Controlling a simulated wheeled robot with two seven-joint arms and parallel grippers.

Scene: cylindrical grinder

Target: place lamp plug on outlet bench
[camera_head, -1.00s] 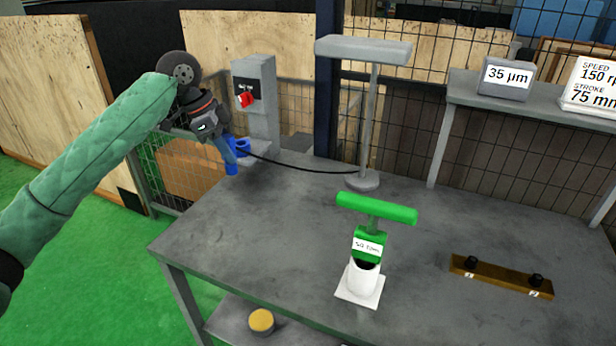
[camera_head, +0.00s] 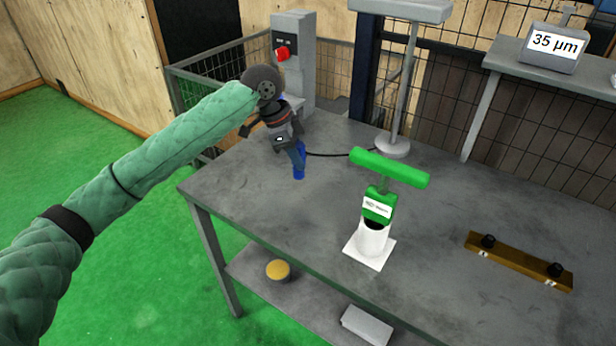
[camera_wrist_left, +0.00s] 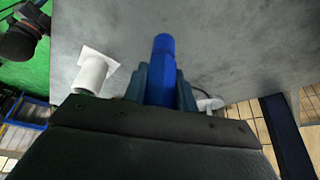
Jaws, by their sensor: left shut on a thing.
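My left gripper (camera_head: 298,150) is shut on the blue lamp plug (camera_head: 299,172). The plug hangs tip down over the left part of the grey bench (camera_head: 250,185); whether it touches the top I cannot tell. In the left wrist view, the plug (camera_wrist_left: 163,65) stands out between the two fingers of the gripper (camera_wrist_left: 163,88). A black cord (camera_head: 325,154) runs from near the plug toward the base of the grey lamp (camera_head: 392,148). My right gripper is not in view.
A green-handled tool (camera_head: 378,205) stands in a white holder (camera_head: 370,250) right of the plug. A brown bar with black knobs (camera_head: 518,262) lies farther right. A grey post with a red switch (camera_head: 283,54) stands behind my gripper. The bench's front left is clear.

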